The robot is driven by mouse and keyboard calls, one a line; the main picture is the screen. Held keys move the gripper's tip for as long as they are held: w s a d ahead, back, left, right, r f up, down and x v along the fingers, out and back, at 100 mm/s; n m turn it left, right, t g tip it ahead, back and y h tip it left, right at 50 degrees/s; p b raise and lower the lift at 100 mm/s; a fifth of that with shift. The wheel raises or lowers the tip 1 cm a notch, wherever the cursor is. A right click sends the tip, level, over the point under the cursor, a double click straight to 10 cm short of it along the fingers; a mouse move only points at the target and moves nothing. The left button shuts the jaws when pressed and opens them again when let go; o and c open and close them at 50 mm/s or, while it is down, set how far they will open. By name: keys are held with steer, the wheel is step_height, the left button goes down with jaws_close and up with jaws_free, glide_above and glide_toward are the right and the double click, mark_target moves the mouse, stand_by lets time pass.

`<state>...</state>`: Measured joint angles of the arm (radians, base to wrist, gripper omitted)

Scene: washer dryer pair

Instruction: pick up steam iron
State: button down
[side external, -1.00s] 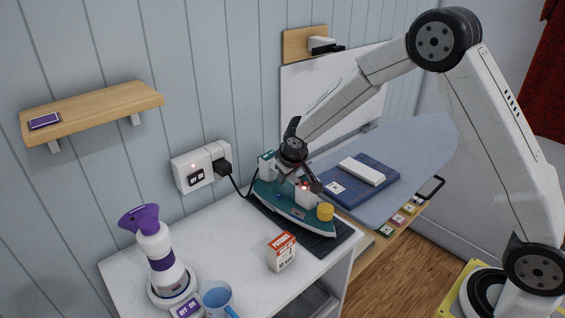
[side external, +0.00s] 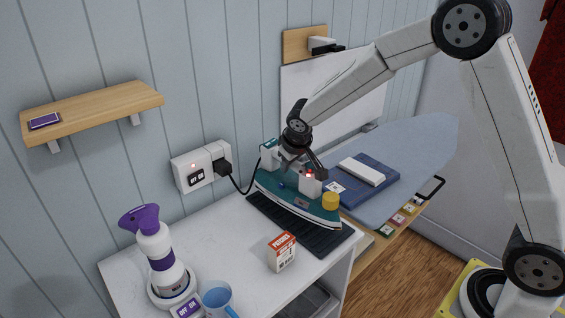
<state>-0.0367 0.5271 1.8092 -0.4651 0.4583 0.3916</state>
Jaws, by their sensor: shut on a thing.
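The steam iron (side external: 298,202) is teal and white with a yellow knob at its right end and a small red light on top. It is held in the air a little above a dark ribbed mat (side external: 322,234) on the white cabinet top. My gripper (side external: 305,170) is shut on the iron from above; the arm partly hides the handle and the exact finger contact. The iron's black cord (side external: 240,188) runs left to a plug in the white wall socket (side external: 195,170).
A small orange and white box (side external: 282,252) stands in front of the mat. The ironing board (side external: 425,150) with folded blue cloth (side external: 372,190) lies to the right. A wooden shelf (side external: 95,112) is on the wall.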

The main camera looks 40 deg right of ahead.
steer(key=s+r, duration=0.2)
steer(key=r, duration=0.1)
steer(key=s+r, duration=0.1)
steer(key=shift+s+r, duration=0.25)
steer(key=shift+r, duration=0.15)
steer(key=s+r, duration=0.1)
steer(key=s, duration=0.1)
steer(key=s+r, duration=0.1)
steer(key=s, duration=0.1)
steer(key=s+r, duration=0.1)
steer(key=s, duration=0.1)
steer(key=shift+s+a, duration=0.15)
steer(key=shift+s, duration=0.25)
steer(key=shift+s+r, duration=0.25)
steer(key=shift+s, duration=0.35)
steer(key=shift+s+r, duration=0.25)
steer(key=shift+s, duration=0.3)
